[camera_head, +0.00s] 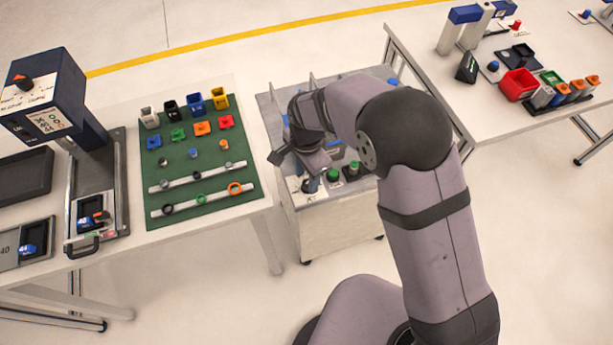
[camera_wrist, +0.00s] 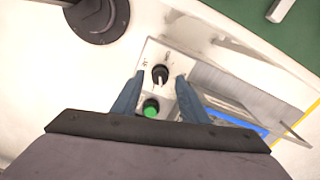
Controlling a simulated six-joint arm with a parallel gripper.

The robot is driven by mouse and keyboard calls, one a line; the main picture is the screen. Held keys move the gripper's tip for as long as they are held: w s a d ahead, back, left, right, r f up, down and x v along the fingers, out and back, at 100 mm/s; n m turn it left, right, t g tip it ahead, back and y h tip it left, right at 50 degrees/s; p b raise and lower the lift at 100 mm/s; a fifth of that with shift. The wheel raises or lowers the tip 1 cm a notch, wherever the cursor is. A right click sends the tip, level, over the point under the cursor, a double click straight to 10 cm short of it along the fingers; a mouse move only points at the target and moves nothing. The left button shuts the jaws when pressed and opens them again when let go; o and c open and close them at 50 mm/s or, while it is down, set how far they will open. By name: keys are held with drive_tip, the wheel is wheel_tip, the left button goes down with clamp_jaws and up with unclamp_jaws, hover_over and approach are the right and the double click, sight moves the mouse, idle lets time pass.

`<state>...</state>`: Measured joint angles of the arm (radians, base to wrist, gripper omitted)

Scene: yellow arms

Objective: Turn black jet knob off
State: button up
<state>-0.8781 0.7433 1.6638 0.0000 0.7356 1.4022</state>
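The black jet knob (camera_wrist: 159,74) has a white pointer line and sits on a white panel (camera_wrist: 150,55) in the wrist view. The line points down in that picture. My gripper (camera_wrist: 160,76) is open, with one blue-grey finger on each side of the knob and a gap to each. Whether the fingertips are down at the knob's height, I cannot tell.
In the head view green buttons (camera_head: 334,173) stand right of my gripper on the cart (camera_head: 340,225). A table with a green mat (camera_head: 195,165) is to the left.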

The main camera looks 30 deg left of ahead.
drive_tip(key=shift+f, duration=0.9)
clamp_jaws()
